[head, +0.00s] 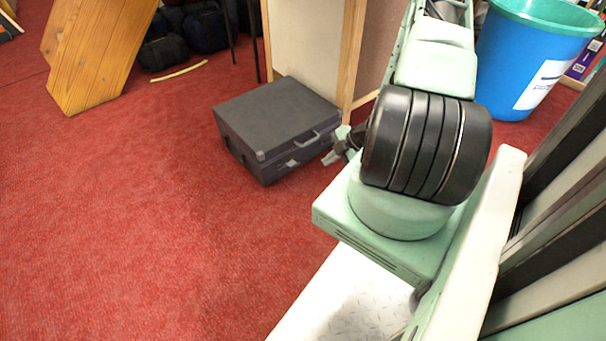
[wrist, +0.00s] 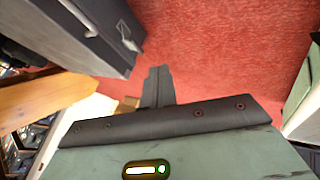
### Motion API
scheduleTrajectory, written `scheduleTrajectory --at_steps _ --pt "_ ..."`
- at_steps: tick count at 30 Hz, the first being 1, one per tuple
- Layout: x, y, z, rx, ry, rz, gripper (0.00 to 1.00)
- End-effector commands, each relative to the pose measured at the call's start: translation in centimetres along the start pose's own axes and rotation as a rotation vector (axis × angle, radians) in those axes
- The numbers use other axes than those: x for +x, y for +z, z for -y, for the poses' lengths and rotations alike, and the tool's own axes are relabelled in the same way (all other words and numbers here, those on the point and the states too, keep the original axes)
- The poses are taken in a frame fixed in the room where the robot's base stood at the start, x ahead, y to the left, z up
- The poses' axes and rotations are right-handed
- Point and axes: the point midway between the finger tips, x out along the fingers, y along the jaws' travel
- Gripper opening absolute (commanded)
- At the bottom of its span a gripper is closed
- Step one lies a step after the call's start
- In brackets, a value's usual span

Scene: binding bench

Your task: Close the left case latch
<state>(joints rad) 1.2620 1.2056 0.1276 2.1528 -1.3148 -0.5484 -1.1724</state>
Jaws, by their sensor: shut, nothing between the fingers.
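The dark grey case (head: 275,122) lies flat on the red carpet with its lid down. A pale handle (head: 306,140) and a small light metal piece that looks like a latch (head: 292,163) show on its front side. Whether that latch is open or shut is too small to tell. My gripper (head: 334,158) is at the right end of the case's front, partly hidden by my arm. In the wrist view my gripper (wrist: 157,72) has its fingers together and empty, beside the case (wrist: 100,48). Light metal fittings (wrist: 126,35) show on the case there.
A wood-edged panel (head: 350,60) stands right behind the case. A blue bin (head: 510,75) is at the back right. A wooden board (head: 95,50) and dark bags (head: 205,30) are at the back left. A yellow strip (head: 180,72) lies there. The carpet at front left is clear.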

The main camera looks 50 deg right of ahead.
Motion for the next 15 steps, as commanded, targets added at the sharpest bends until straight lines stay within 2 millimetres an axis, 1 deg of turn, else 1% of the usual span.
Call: scheduleTrajectory --at_steps 2,11,15 --pt "0.26 0.32 0.4 -0.003 0.006 -0.005 0.0" --pt "0.18 0.28 0.39 -0.003 0.007 -0.006 0.0" --pt "0.86 0.34 0.47 -0.003 0.007 -0.006 0.0"
